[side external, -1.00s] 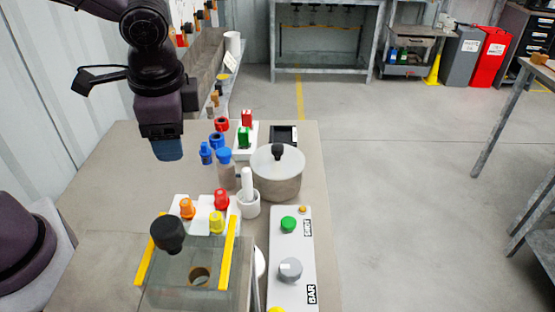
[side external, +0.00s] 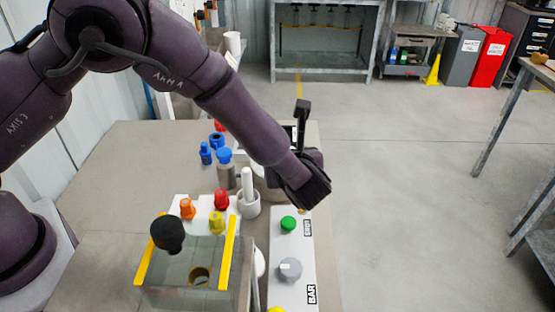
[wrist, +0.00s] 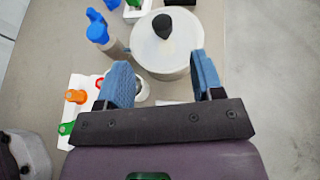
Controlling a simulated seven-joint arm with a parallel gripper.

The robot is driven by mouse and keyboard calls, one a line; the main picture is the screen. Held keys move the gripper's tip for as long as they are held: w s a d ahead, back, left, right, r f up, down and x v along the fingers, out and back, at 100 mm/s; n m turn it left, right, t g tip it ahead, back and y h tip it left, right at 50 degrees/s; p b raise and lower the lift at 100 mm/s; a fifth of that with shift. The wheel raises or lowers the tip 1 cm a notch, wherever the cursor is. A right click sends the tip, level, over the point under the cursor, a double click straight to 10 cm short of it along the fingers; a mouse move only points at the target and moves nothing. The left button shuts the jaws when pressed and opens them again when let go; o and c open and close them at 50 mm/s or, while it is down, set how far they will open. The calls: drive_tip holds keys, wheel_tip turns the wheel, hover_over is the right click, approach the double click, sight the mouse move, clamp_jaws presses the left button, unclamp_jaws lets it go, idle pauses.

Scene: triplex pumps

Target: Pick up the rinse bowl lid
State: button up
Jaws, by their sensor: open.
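The rinse bowl lid (wrist: 150,52) is a round pale disc with a black knob (wrist: 163,26), sitting on the bowl at the top of the wrist view. In the side view my arm covers the lid, and only a sliver of the bowl (side external: 262,188) shows. My gripper (wrist: 163,76) is open and empty, with its blue fingers spread wide. In the wrist view the fingers flank the near edge of the lid, below the knob. I cannot tell their height above it. The fingertips are hidden in the side view.
A white mortar with pestle (side external: 249,203), a blue-capped bottle (side external: 225,175) and coloured-capped vials stand left of the bowl. A control box (side external: 291,262) lies in front. A clear box (side external: 190,275) with yellow edges stands front left. The table's right edge is close.

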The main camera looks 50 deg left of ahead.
drive_tip(key=x, duration=1.1)
drive_tip(key=c, duration=1)
drive_tip(key=shift+c, duration=0.6)
drive_tip(key=shift+r, duration=0.2)
